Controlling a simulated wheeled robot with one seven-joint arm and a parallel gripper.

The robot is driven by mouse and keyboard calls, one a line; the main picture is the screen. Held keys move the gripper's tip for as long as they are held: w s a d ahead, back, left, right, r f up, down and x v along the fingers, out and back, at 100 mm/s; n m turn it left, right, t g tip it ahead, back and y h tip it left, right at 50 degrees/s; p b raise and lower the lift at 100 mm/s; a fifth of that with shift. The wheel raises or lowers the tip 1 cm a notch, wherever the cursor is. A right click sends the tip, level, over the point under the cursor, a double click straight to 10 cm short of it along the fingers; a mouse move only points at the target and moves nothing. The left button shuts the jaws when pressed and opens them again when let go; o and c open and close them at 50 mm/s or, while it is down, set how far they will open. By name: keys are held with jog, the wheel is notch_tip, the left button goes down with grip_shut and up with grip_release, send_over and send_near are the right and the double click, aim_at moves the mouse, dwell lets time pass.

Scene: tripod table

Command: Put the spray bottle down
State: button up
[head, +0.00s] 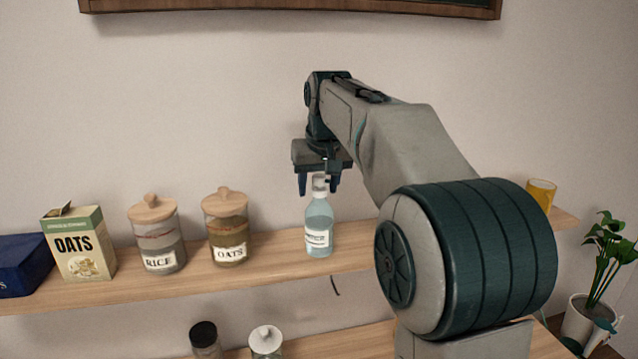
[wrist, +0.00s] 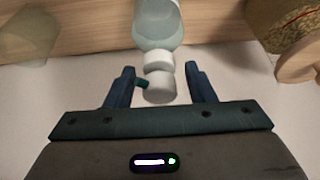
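The spray bottle (head: 319,225), pale blue and clear with a white top and a label, stands upright on the wooden shelf (head: 277,268), right of the oats jar. My gripper (head: 318,189) is above it, pointing down, with one finger on each side of the white top. In the wrist view, my gripper (wrist: 160,75) is open, with a gap between each finger and the top. The bottle's pale body (wrist: 158,25) shows beyond the fingertips, and a small dark green nozzle part sticks out toward the left finger. The bottle's lower end is out of the wrist view.
An oats jar (head: 227,230), a rice jar (head: 158,240), an oats box (head: 80,245) and a dark blue box (head: 22,265) stand left on the shelf. A yellow cup (head: 541,194) is far right. Two lidded containers stand lower down. A framed board (head: 290,8) hangs above.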

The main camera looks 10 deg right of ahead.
jog(key=shift+r, duration=0.1)
jog(key=v, duration=1.2)
jog(key=shift+b, duration=0.35)
jog(key=s+a+f, duration=0.1)
jog(key=s+f, duration=2.4)
jog(key=f, duration=0.3)
jog(key=shift+s, duration=0.1)
notch_tip(320, 180, down, 6)
jog(key=b, duration=0.5)
jog(key=shift+f+g, duration=0.15)
jog(key=shift+g, duration=0.15)
